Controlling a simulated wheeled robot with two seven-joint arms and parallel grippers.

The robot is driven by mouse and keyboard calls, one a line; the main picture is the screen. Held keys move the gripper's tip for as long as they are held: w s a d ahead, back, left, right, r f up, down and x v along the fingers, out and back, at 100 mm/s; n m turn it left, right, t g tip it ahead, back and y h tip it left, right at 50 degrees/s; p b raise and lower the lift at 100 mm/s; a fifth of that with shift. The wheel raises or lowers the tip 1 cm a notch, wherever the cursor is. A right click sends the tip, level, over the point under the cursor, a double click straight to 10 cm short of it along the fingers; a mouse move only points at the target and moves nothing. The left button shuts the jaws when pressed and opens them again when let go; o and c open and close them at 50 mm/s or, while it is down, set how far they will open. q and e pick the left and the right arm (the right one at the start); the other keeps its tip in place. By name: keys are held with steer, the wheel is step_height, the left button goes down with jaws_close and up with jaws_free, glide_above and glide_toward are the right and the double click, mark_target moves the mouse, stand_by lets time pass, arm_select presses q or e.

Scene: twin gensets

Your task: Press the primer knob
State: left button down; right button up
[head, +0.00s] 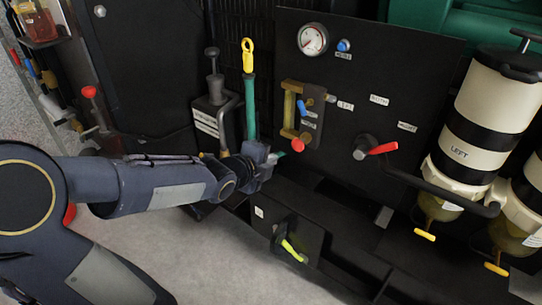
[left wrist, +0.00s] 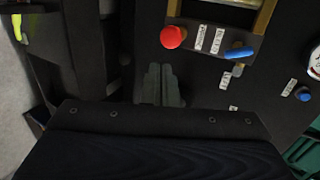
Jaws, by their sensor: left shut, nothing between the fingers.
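My left gripper (head: 276,157) is shut and empty in front of the black panel. Its closed fingers also show in the left wrist view (left wrist: 161,86), apart from the knobs. A red knob (head: 298,145) sits close by, just above and right of the fingertips; it shows above them in the left wrist view (left wrist: 173,37). A blue lever (head: 303,108) is above it, beside small labels and a brass fitting (head: 290,104). A black plunger-type knob (head: 212,53) stands on a labelled box further left. I cannot read which label says primer. My right gripper is not in view.
A gauge (head: 312,39) and a blue button (head: 344,45) are higher on the panel. A red-handled lever (head: 382,148) is to the right. A yellow-ringed dipstick (head: 248,55) stands left. Banded filter canisters (head: 487,105) are at the right.

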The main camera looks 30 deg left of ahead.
mark_target(296, 147)
arm_select(q)
steer(key=s+f+t, duration=0.2)
steer(key=s+f+t+p, duration=0.1)
steer(key=t, duration=0.1)
steer(key=shift+s+d+f+y, duration=0.1)
steer(key=shift+d+f+y, duration=0.15)
steer(key=shift+d+y, duration=0.05)
stand_by(0.4)
steer(key=w, duration=0.9)
steer(key=w+f, duration=0.1)
steer(key=w, duration=0.4)
steer(key=shift+a, duration=0.15)
steer(key=shift+w, duration=0.1)
